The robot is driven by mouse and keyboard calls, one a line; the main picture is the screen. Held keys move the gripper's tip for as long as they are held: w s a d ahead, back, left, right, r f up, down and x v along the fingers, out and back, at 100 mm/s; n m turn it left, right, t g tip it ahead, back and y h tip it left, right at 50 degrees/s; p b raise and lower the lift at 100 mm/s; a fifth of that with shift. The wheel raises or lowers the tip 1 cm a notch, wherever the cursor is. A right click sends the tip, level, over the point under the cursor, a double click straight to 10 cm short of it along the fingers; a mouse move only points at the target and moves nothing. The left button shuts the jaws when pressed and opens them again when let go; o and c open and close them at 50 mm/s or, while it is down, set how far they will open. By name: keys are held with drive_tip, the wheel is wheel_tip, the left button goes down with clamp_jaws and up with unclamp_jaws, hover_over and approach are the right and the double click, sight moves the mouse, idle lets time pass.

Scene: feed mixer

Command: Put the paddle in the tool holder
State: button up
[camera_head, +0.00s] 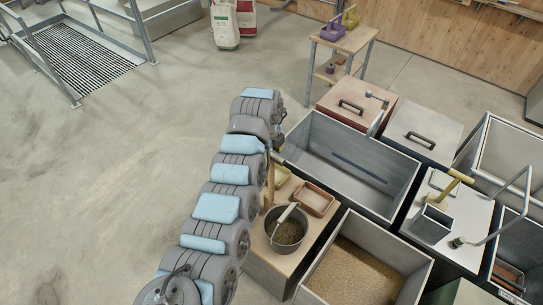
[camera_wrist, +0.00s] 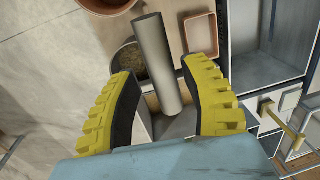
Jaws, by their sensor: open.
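My gripper (camera_wrist: 160,70) is open, with its two yellow fingers apart in the wrist view. A grey cylindrical handle (camera_wrist: 152,50), which looks like the paddle's, lies between the fingers, with gaps on both sides. In the head view a pale handle (camera_head: 287,213) leans in a grey pot (camera_head: 285,238); I take it to be the paddle, its lower end hidden. The gripper is hidden behind my arm there. A grey open box (camera_head: 432,225), likely the tool holder, stands on the white top at right.
A reddish tray (camera_head: 313,199) sits beside the pot on the wooden top. A curved metal pipe (camera_head: 512,205) rises near the grey box.

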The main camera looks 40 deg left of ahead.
wheel_tip(320, 180, up, 11)
drive_tip(key=s+b, duration=0.1)
drive_tip(key=b, duration=0.1)
idle(0.3)
drive_tip(key=shift+d, duration=0.15)
